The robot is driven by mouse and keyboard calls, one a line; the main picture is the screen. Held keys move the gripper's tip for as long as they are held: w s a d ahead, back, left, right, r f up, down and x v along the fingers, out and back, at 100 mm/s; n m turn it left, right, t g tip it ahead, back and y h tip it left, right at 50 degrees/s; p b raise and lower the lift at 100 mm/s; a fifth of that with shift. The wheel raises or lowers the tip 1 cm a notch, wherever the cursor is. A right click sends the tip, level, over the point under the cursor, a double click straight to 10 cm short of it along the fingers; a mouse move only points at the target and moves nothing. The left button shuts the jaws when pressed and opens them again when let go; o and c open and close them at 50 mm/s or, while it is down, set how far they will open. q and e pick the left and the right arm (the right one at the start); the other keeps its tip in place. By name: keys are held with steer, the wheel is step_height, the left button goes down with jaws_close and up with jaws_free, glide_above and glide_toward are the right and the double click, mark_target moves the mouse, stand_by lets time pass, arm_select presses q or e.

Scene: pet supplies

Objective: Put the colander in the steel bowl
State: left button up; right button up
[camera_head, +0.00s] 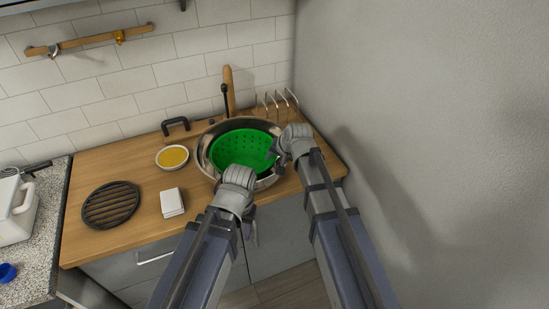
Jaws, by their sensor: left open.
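The green colander (243,147) sits inside the steel bowl (204,152) on the wooden counter, slightly tilted as far as I can see. The bowl's shiny rim shows around the colander's left and back sides. My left gripper (238,178) is open at the bowl's front edge and covers part of the rim. My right gripper (279,153) is at the colander's right edge, over the bowl's right side. Its fingertips are small and partly hidden, so I cannot tell whether they grip the colander's rim.
A small dish of yellow contents (173,157), a white box (172,203) and a dark round grate (111,205) lie to the left on the counter. A wire rack (277,104) stands behind at the right. A grey wall (430,120) bounds the right side.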

steer(key=shift+p+v, duration=0.8)
steer(key=p+v, duration=0.8)
steer(key=v, duration=0.2)
steer(key=shift+r+p, duration=0.3)
steer(key=shift+p, duration=0.1)
steer(key=s+a+f+n+g+h, duration=0.1)
steer(key=s+n+g+h, duration=0.1)
steer(key=s, duration=0.7)
steer(key=s+a+f+n+g+h, duration=0.2)
steer(key=s+n+g, duration=0.2)
steer(key=s, duration=0.6)
steer(key=shift+f+n, duration=0.2)
steer(key=shift+n, duration=0.9)
steer(key=shift+s, duration=0.15)
